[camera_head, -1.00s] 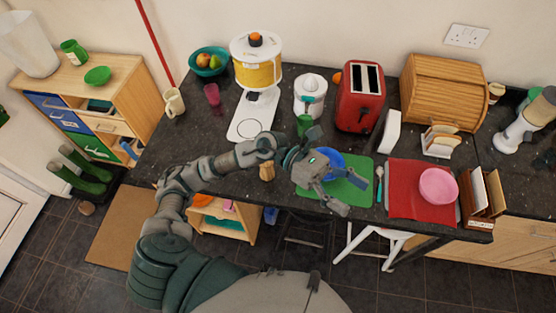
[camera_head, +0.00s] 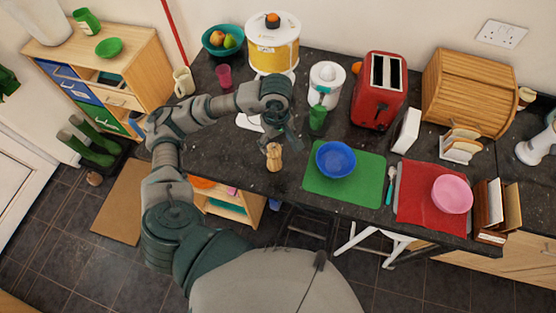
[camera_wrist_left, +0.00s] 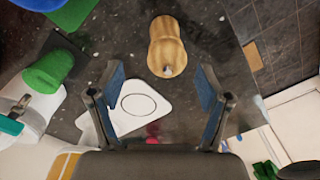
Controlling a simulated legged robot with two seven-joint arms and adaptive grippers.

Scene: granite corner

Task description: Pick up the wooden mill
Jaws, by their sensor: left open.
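The wooden mill (camera_head: 274,157) stands upright on the dark granite worktop, left of the green mat, near the front edge. In the left wrist view the mill (camera_wrist_left: 167,46) lies ahead of the fingertips, a little right of the middle between them. My left gripper (camera_head: 287,138) is just behind and above the mill in the head view, partly hidden by its own wrist. In the wrist view the left gripper's two fingers (camera_wrist_left: 158,84) are spread wide with nothing between them. The mill is apart from both fingers. My right gripper does not show.
A blue bowl (camera_head: 335,159) sits on the green mat (camera_head: 318,188) right of the mill. A green cup (camera_head: 317,118) stands close behind it. A red toaster (camera_head: 379,90) and a white juicer (camera_head: 325,85) stand farther back. The worktop left of the mill is clear.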

